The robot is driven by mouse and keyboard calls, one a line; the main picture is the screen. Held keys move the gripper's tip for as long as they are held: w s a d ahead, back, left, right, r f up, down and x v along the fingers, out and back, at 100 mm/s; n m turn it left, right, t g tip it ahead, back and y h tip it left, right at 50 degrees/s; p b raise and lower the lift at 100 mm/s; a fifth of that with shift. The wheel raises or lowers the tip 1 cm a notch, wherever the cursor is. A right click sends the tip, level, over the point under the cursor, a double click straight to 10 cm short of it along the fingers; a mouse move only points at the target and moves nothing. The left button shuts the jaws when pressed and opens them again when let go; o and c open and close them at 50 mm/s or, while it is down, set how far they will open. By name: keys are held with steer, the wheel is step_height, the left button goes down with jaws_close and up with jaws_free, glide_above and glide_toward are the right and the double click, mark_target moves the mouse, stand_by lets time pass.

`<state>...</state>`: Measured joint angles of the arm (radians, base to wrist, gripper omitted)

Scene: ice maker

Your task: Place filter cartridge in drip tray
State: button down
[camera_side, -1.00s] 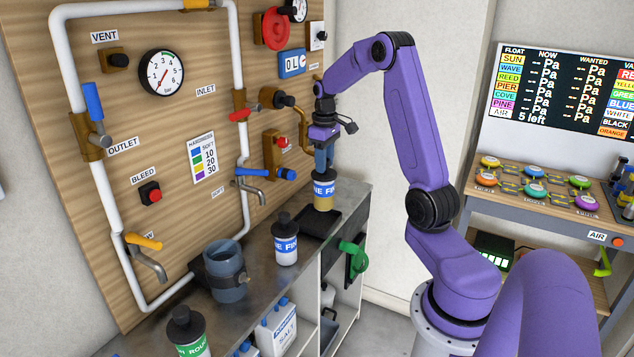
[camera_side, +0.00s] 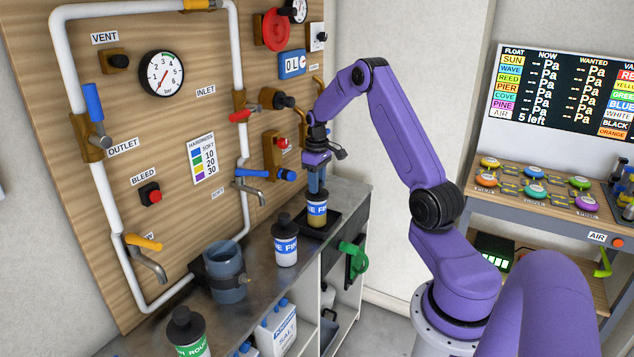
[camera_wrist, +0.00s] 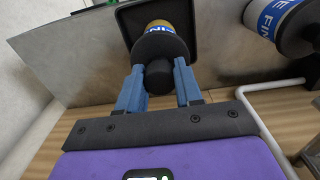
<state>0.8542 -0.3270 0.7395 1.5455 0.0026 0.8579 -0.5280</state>
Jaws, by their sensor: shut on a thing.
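The filter cartridge (camera_side: 317,212) is a cylinder with a blue "FINE" label, a yellowish band and a dark top. My gripper (camera_side: 316,184) is shut on its top from above. The cartridge is upright over the black drip tray (camera_side: 330,228) at the counter's right end; I cannot tell whether its base touches the tray. In the wrist view, my gripper's blue fingers (camera_wrist: 158,88) lie on either side of the cartridge's black knob. The cartridge's dark shoulder (camera_wrist: 160,48) hides most of its body, and the square drip tray (camera_wrist: 188,58) shows behind it.
A second "FINE" cartridge (camera_side: 286,245) stands on the counter left of the tray. A blue-grey housing (camera_side: 225,275) and a green-labelled bottle (camera_side: 187,335) are nearer. A blue-handled tap (camera_side: 255,178) projects from the wooden panel. A green handle (camera_side: 354,258) hangs below the counter edge.

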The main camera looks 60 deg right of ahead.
steer(key=shift+f, duration=0.15)
steer(key=c, duration=0.8)
jaws_free()
steer(key=shift+o, duration=0.2)
